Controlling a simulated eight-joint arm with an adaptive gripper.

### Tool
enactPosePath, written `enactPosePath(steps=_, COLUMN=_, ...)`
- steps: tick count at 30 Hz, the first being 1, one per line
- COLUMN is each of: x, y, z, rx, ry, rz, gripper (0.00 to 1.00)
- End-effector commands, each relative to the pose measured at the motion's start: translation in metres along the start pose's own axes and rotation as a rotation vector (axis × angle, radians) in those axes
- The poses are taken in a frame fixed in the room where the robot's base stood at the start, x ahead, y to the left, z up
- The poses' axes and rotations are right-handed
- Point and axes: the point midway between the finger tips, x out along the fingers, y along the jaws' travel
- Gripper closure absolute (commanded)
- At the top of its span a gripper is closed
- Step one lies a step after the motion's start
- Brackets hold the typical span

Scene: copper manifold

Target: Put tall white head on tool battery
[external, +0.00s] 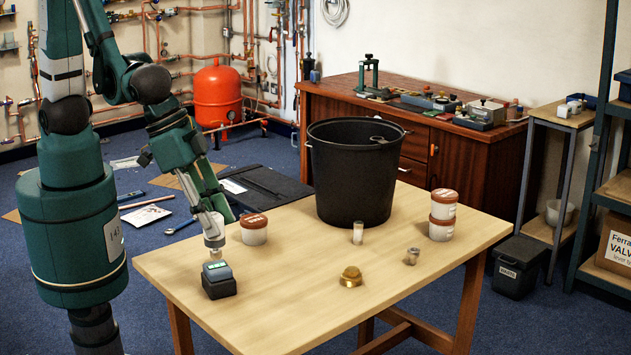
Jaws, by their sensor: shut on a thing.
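The tool battery (219,282), a dark block with a blue-grey top and a greenish label, sits on the near left part of the wooden table. My gripper (214,222) points down above it and is shut on the tall white head (214,241). The head is pale, roughly upright and directly over the battery's top. Its lower end is very close to the battery; I cannot tell if they touch. The fingers hide part of the head.
A white tub with brown lid (254,230) stands just right of my gripper. A large black bucket (350,175), two stacked tubs (442,214), a brass piece (350,277) and two small cylinders (358,233) stand farther right. The table's front middle is clear.

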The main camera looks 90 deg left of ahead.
Motion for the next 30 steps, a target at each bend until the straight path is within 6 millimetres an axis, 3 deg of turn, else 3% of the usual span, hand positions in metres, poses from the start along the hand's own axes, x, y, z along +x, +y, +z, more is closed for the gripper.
enactPosePath(steps=19, x=0.013, y=0.0, z=0.005, rx=0.0, ry=0.0, rz=0.0, gripper=0.87)
enactPosePath(steps=30, x=0.043, y=0.0, z=0.017, rx=0.0, ry=0.0, rz=0.0, gripper=0.87)
